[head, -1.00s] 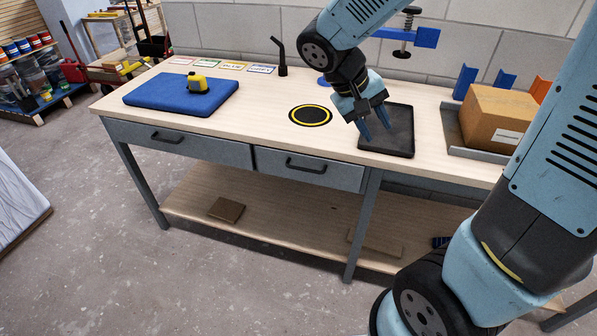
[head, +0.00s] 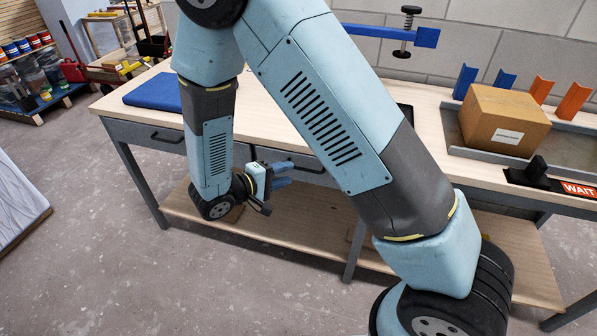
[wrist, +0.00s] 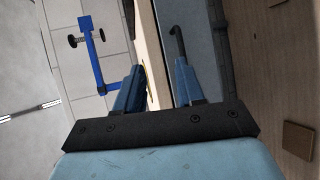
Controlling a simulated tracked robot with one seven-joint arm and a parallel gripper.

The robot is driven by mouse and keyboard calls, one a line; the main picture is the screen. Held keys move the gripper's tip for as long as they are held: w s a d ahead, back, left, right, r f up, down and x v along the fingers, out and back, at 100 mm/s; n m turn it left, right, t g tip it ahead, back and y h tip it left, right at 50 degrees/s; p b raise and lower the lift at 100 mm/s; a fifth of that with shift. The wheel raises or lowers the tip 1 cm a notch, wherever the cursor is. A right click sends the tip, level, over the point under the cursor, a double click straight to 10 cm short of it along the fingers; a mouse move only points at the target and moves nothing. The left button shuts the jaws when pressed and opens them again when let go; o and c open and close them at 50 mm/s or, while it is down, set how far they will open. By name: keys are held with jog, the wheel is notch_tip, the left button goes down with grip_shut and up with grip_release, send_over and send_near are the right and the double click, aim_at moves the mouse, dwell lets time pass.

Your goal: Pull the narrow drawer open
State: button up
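The narrow drawer (head: 270,155) is the right-hand grey one under the bench top and looks shut. My arm hides part of its front. Its dark bar handle (head: 307,168) shows just beyond my fingers. My gripper (head: 288,175) is in front of the drawer, low, with its blue fingers pointing right. In the wrist view my gripper (wrist: 157,72) is open, with a gap between the fingers. The handle (wrist: 178,42) is there just past the right finger's tip, against the grey drawer front (wrist: 205,40). I cannot tell whether they touch.
The wider left drawer (head: 140,132) is shut. The bench's lower shelf (head: 300,222) is below my gripper, with a brown slab (wrist: 297,140) on it.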

jog(key=a+f+n+t+y, duration=0.1)
jog(key=a+f+n+t, duration=0.15)
jog(key=a+f, duration=0.2)
jog(key=x, duration=1.3)
jog(key=shift+s+d+f+m, duration=0.15)
jog(key=shift+s+d+m, duration=0.15)
jog(key=shift+d, duration=0.2)
jog(key=shift+c, duration=0.4)
grip_shut()
